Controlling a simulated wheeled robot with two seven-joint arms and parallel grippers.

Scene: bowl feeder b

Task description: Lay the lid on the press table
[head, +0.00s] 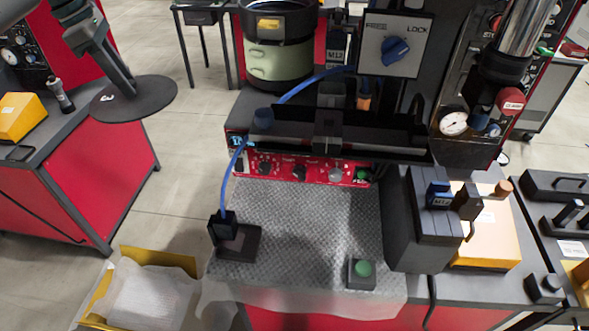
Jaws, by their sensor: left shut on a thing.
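The lid (150,98) is a thin dark grey disc at upper left in the head view. My left gripper (106,70) comes in from the top left and is shut on the lid's middle part. The lid looks roughly flat and is held near the right edge of a dark-topped table with red sides (95,187); its height above that table is hard to judge. No label shows which table is the press table. My right gripper is not in view.
The left table carries a yellow box (20,117), a small dark-and-silver tool (61,95) and a gauge panel (14,57). A bowl feeder (277,62) stands at the back. The central bench has a tread plate (310,235). A yellow bin (158,258) sits below.

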